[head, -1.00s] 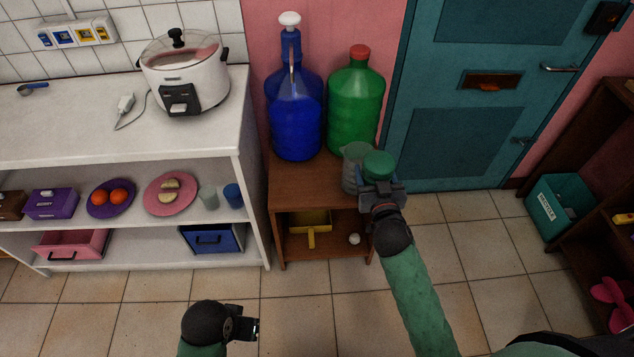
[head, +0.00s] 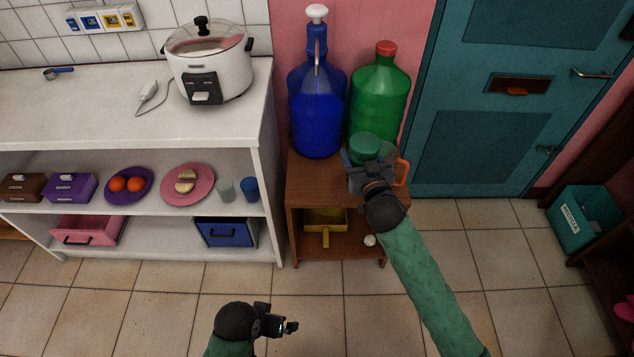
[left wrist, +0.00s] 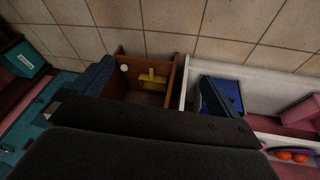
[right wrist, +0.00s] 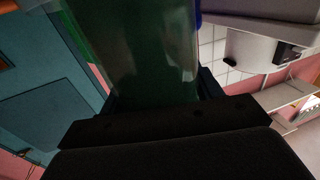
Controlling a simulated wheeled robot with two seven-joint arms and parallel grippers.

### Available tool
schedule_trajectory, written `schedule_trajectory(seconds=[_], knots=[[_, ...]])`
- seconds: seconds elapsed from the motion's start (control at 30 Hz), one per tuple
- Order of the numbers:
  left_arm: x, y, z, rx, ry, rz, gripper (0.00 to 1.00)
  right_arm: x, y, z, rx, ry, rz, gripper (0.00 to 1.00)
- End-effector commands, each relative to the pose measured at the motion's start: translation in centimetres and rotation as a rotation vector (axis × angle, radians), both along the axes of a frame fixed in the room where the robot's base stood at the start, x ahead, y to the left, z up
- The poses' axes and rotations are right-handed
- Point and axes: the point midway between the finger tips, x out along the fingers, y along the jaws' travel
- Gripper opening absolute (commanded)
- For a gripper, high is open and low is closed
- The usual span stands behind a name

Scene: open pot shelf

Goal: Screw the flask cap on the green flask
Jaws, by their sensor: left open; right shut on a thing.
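My right gripper (head: 368,165) is shut on the green flask (head: 365,148), above the small brown cabinet. The flask's dark green, see-through body fills the top of the right wrist view (right wrist: 140,50). Its top looks like a round green disc; I cannot tell whether it is open. No flask cap can be made out for sure. A small white round thing (head: 369,240) lies in the cabinet's lower compartment and also shows in the left wrist view (left wrist: 124,68); I cannot tell whether it is the cap. My left gripper (head: 284,326) is open and empty, low in front of the cabinet.
On the brown cabinet (head: 312,190) stand a blue bottle (head: 318,125) and a large green bottle with a red cap (head: 379,95). An orange handle (head: 403,172) shows beside my right gripper. A yellow object (head: 325,222) lies inside. A white shelf (head: 265,165) stands left.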

Motion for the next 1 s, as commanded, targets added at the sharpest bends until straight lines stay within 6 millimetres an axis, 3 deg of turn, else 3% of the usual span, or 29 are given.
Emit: schedule_trajectory(seconds=[0.03, 0.2, 0.5, 0.8, 1.0], knots=[[0.2, -0.3, -1.5, -0.006, -0.009, -0.002, 1.0, 1.1, 1.1, -0.4, -0.004, -0.004, 0.03, 0.01], [0.8, -1.4, -5.1, -0.029, -0.053, -0.001, 1.0, 3.8, 4.7, -0.9, -0.003, -0.004, 0.126, 0.01], [1.6, -3.4, -11.8, -0.076, -0.133, 0.001, 1.0, 8.4, 9.9, -2.6, -0.005, -0.003, 0.28, 0.01], [1.8, -5.2, -18.3, -0.122, -0.216, 0.01, 1.0, 13.2, 12.3, -4.8, -0.003, -0.001, 0.394, 0.01], [1.8, -5.9, -20.3, -0.14, -0.249, 0.015, 1.0, 15.1, 12.5, -5.5, 0.0, -0.001, 0.423, 0.01]])
